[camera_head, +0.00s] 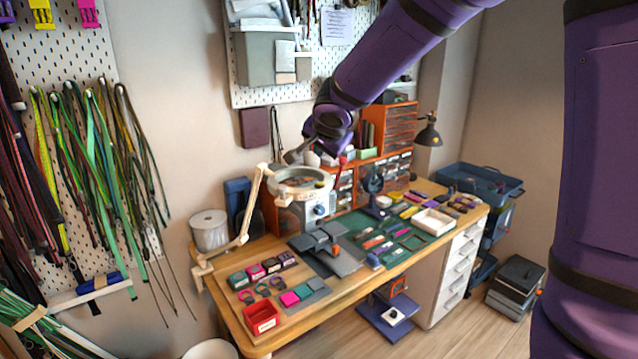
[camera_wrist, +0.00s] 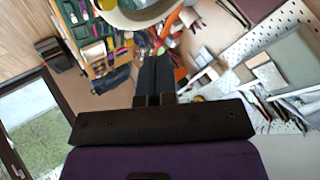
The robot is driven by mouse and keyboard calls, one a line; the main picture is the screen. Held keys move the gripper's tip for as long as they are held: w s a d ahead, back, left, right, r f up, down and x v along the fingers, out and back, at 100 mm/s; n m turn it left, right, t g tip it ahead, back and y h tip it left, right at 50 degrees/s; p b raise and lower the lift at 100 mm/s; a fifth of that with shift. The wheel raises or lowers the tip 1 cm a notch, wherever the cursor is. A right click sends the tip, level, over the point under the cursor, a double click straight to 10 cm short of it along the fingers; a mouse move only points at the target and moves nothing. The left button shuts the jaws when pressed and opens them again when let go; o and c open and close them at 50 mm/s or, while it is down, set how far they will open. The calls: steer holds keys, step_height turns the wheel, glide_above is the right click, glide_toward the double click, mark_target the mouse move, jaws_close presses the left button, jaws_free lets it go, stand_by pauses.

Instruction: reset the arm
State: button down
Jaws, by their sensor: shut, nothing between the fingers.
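My purple arm reaches from the upper right in the head view, and its wrist hangs over the back of the workbench (camera_head: 236,306). My gripper (camera_wrist: 156,62) shows in the wrist view with its two dark fingers together and nothing between them. In the head view the fingertips are too small and dark to make out. The gripper is in the air, apart from the bench top, near the ring-shaped magnifier lamp (camera_head: 300,178).
A red tray (camera_head: 261,318), a white tray (camera_head: 433,222) and several small coloured items lie on top. Cords (camera_head: 95,150) hang on the left pegboard. Blue bins (camera_head: 478,184) stand at right. A pegboard (camera_wrist: 240,50) is beside the gripper.

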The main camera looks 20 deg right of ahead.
steer(key=shift+r, duration=0.3)
steer(key=shift+s+d+r, duration=0.1)
steer(key=s+d+r+n+g+h, duration=0.1)
steer(key=s+d+r+n, duration=0.2)
steer(key=s, duration=0.6)
steer(key=s+d+r+n+g, duration=0.1)
steer(key=s+d+r, duration=0.25)
steer(key=s, duration=0.55)
steer(key=s+f+n+g+y, duration=0.2)
steer(key=s+n, duration=0.4)
steer(key=s, duration=1.3)
steer(key=shift+a+f, duration=0.2)
steer(key=shift+f, duration=0.35)
